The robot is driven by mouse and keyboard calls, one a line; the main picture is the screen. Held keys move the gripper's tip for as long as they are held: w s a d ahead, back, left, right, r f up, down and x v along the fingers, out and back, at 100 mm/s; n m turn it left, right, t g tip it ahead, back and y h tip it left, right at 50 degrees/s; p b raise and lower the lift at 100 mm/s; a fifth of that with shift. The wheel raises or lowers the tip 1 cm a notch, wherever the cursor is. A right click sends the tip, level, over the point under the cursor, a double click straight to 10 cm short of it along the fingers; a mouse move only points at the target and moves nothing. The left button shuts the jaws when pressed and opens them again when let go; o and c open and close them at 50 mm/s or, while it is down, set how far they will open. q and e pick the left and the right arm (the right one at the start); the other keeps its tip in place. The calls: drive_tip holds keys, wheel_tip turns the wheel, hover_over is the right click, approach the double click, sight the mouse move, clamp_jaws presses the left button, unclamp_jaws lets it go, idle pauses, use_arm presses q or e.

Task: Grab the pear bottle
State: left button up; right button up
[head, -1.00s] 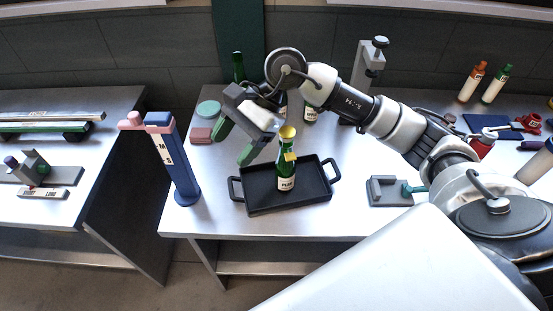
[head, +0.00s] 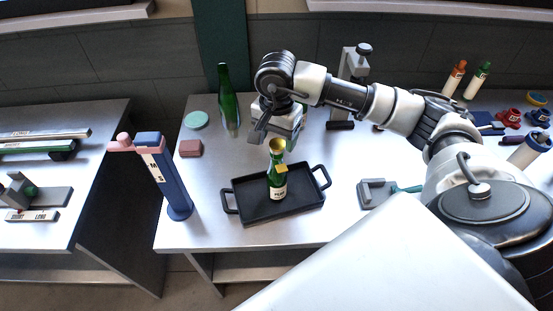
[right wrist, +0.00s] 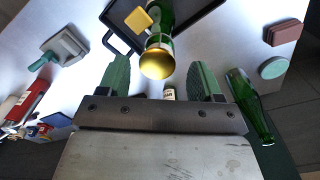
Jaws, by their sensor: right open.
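The pear bottle (head: 278,183) is green with a gold top and a white label that seems to read PEAR. It stands upright in a black two-handled tray (head: 247,209), with a small yellow tag at its neck. My right gripper (head: 276,138) is open and empty, just behind and above the bottle top. In the right wrist view, the gold top (right wrist: 158,62) shows between the green-padded fingers (right wrist: 160,72), near their tips, and I see no contact. The bottle's lower part is cut off there. My left gripper is not in view.
A tall green bottle (head: 229,105) stands behind the tray. A blue and pink post (head: 174,185) stands left of the tray. A grey holder (head: 374,193) lies to the right. A reddish block (head: 190,148) and a green disc (head: 196,120) lie at the back left.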

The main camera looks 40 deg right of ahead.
sight(277, 145)
drive_tip(key=shift+f+p, duration=0.4)
drive_tip(key=shift+f, duration=1.2)
drive_tip(key=shift+c, duration=0.3)
clamp_jaws()
